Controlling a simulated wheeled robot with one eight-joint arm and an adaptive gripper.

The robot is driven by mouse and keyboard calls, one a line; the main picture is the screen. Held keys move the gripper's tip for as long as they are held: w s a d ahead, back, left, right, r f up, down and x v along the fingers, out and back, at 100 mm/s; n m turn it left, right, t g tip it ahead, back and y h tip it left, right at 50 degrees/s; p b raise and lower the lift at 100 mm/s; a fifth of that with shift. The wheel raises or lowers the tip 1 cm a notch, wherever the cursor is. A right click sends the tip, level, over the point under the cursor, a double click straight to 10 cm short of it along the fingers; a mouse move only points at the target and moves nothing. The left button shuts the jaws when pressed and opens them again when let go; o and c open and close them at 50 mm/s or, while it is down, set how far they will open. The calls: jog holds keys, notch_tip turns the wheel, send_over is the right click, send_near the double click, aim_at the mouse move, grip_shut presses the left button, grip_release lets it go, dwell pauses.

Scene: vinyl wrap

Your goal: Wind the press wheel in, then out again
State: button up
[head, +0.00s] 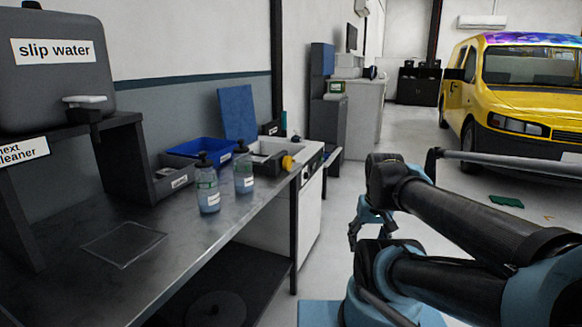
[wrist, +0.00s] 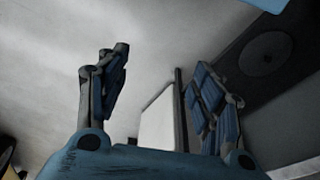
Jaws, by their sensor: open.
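A small round yellow knob (head: 287,163) sticks out at the far end of the bench, beside a pale box-like unit. It may be the press wheel, but it is too small to tell. My gripper (head: 362,222) hangs below my arm, to the right of the bench and apart from the knob. In the wrist view my gripper (wrist: 165,85) has its two fingers spread wide, with nothing between them. The knob cannot be made out in the wrist view.
The metal bench (head: 150,262) carries two spray bottles (head: 208,190), a blue bin (head: 195,150) and a clear sheet (head: 123,244). A dark disc (head: 216,308) lies on its lower shelf. A yellow van (head: 515,95) stands at right. Floor between is mostly clear.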

jog(key=w+a+r+m+y, duration=0.45)
jog(key=w+a+m, duration=0.2)
jog(key=w, duration=0.35)
jog(key=m+t+y, duration=0.3)
jog(key=m+y, duration=0.9)
jog(key=m, duration=0.4)
send_near(290, 164)
jog(key=shift+y, duration=0.25)
jog(key=x, duration=0.9)
jog(key=shift+w+a+f, duration=0.2)
jog(key=shift+w+f, duration=0.1)
jog(key=shift+w, duration=0.1)
jog(key=shift+c, duration=0.4)
jog(key=c, duration=1)
